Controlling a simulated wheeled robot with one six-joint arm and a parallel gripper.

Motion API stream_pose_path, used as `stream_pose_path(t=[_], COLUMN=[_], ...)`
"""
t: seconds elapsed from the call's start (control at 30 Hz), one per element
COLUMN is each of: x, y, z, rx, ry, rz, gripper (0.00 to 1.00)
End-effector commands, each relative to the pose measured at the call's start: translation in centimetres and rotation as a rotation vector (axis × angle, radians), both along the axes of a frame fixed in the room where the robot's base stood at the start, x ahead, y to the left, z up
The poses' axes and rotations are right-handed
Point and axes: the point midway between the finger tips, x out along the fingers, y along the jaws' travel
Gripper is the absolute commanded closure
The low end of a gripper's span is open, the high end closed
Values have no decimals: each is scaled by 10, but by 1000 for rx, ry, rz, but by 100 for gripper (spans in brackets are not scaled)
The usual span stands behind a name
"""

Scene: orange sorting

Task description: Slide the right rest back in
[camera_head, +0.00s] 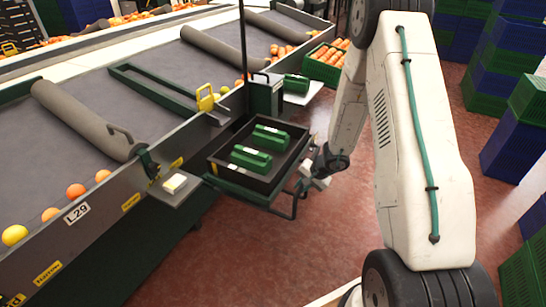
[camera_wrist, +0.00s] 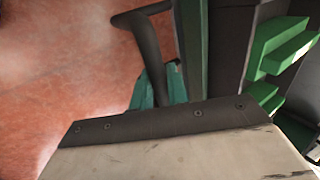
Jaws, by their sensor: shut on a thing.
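The pulled-out rest is a dark green frame (camera_head: 235,190) with a tubular bar handle (camera_head: 292,205), jutting from the side of the sorting line over the red floor. A black tray (camera_head: 222,165) lies on it, with two green blocks (camera_head: 250,158) inside. My gripper (camera_head: 312,172) is at the tray's right side, shut on the bar handle at the outer end of the rest. In the wrist view the dark bent bar (camera_wrist: 150,45) runs down to the teal jaw (camera_wrist: 158,88). A pale plate with a dark edge hides much of the grip.
The grey sorting line (camera_head: 150,95) with rollers and oranges stands behind and left. A small shelf (camera_head: 185,195) holds a white and yellow box. A green crate of carrots (camera_head: 325,65) stands beyond. Blue and green crates (camera_head: 510,140) stack at right. Red floor is free between.

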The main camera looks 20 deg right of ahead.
Motion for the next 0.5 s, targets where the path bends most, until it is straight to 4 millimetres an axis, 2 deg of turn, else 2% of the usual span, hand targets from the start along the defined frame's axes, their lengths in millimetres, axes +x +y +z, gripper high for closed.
stream_pose_path(t=[0.5], x=[23], y=[16], z=[2], rx=[1], ry=[-6], rz=[2], gripper=[100])
